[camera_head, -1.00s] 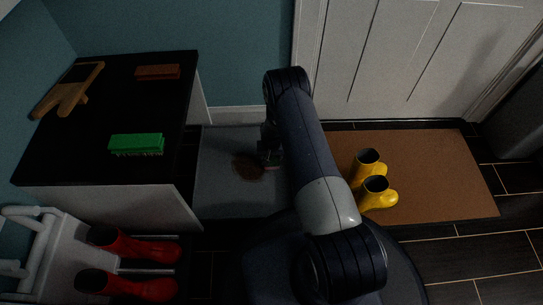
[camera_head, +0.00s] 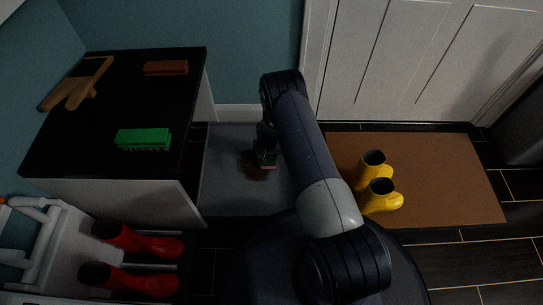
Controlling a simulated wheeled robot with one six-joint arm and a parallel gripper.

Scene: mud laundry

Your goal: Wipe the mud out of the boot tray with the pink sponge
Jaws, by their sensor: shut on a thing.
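The grey boot tray (camera_head: 225,185) lies on the floor between the black-topped bench and my arm. A brown mud patch (camera_head: 253,173) is on it, partly covered by my gripper. My gripper (camera_head: 266,163) is low over the tray at the mud's upper right edge. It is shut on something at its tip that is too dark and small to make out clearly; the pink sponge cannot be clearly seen. My arm hides the right part of the tray.
The black-topped bench (camera_head: 105,120) holds a green brush (camera_head: 144,139), a reddish-brown block (camera_head: 166,68) and a tan wooden item (camera_head: 77,84). Red boots (camera_head: 138,240) lie on a white rack at lower left. Yellow boots (camera_head: 380,195) stand on a brown mat (camera_head: 450,180).

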